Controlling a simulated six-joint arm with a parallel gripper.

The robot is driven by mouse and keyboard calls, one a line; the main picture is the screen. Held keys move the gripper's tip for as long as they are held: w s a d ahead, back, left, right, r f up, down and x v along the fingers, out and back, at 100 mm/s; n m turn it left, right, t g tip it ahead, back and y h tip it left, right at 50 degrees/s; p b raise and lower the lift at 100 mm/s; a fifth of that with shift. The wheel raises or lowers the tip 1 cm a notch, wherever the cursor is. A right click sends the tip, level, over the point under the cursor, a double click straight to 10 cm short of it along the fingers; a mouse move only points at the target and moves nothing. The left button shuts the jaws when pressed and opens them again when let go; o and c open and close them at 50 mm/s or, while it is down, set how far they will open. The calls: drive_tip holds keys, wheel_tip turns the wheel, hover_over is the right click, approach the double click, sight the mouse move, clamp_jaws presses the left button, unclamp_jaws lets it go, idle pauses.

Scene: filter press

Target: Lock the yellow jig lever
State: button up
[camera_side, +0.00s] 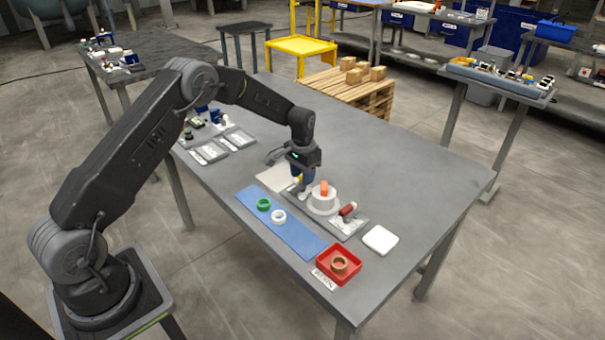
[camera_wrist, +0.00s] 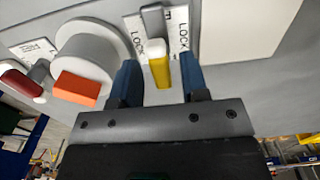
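The yellow jig lever (camera_wrist: 159,70) has a white knuckle above its yellow tip in the wrist view, and a grey block behind it on a plate with LOCK labels (camera_wrist: 183,38). In the side view the lever (camera_side: 299,181) is small and partly hidden under my gripper. My gripper (camera_wrist: 160,82) is open, with one blue finger on each side of the yellow tip. Gaps show between the tip and both fingers. My gripper (camera_side: 303,172) is low over the jig in the side view. A white round jig (camera_side: 322,201) with an orange block (camera_side: 324,188) stands beside the lever.
A red lever (camera_side: 348,209) is on the jig's other side. A blue mat (camera_side: 290,229) with a green ring (camera_side: 263,204) and a white ring (camera_side: 279,216) lies in front. A red tray (camera_side: 355,271) holds a brown ring. The table's right side is clear.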

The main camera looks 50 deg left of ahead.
clamp_jaws()
drive_tip(key=shift+n, duration=0.4)
drive_tip(key=n, duration=0.3)
drive_tip(key=shift+n, duration=0.4)
drive_tip(key=n, duration=1.3)
drive_tip(key=shift+n, duration=0.3)
